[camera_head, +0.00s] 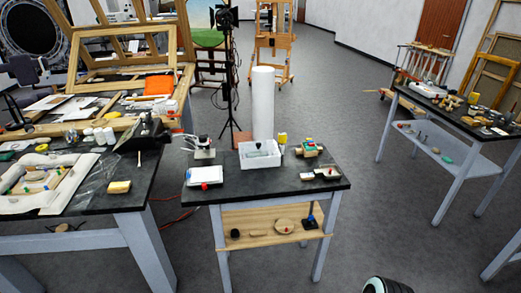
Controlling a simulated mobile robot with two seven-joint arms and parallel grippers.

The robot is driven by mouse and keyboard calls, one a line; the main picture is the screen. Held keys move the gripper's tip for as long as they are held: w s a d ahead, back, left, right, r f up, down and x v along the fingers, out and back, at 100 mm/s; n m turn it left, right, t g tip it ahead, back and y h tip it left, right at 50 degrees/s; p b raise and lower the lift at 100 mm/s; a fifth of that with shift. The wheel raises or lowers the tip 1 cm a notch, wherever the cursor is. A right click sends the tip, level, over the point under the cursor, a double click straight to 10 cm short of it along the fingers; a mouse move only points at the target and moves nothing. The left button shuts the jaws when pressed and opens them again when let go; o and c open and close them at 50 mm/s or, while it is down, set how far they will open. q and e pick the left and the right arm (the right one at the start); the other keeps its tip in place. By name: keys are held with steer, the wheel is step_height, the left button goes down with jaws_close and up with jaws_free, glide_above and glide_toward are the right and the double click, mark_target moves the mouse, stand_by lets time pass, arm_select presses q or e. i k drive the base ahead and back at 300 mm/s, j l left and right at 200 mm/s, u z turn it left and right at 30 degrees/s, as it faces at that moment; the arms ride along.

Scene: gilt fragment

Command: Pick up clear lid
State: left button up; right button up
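I cannot make out a clear lid for certain. A white bin (249,161) stands on the small dark-topped table (225,194) in the middle, with a clear or greyish item (262,151) inside that is too small to identify. A white tray-like item (204,174) lies at the left of that table, with a small red thing (205,186) at its front.
A tall white cylinder (263,103) stands behind the bin. Small blocks (309,149) sit at the table's right. A cluttered bench (130,197) stands at left, another table (470,128) at right. Grey floor (375,215) is clear between the middle and right tables.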

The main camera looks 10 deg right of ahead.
mark_target(265, 148)
steer(key=i+l+z, duration=0.8)
steer(key=z, duration=0.25)
steer(key=i+l+z, duration=0.2)
steer(key=z, duration=0.3)
steer(key=i+l+z, duration=0.25)
steer(key=z, duration=0.2)
steer(key=i+l+z, duration=0.1)
steer(key=i, duration=0.55)
steer(key=i+l+z, duration=0.15)
steer(key=i, duration=0.55)
steer(key=i+j+u, duration=0.1)
steer(key=i+u, duration=0.55)
steer(key=u, duration=0.25)
steer(key=i+l+u, duration=0.1)
steer(key=i+u, duration=0.35)
steer(key=i+j+u, duration=0.15)
steer(key=i+u, duration=0.55)
steer(key=i+l+u, duration=0.1)
steer(key=i+u, duration=0.65)
steer(key=i+l+u, duration=0.25)
steer(key=u, duration=0.15)
steer(key=i+l+u, duration=0.5)
steer(key=u, duration=0.35)
steer(key=i+l+u, duration=0.2)
steer(key=u, duration=0.25)
steer(key=i+l+u, duration=0.15)
steer(key=u, duration=0.3)
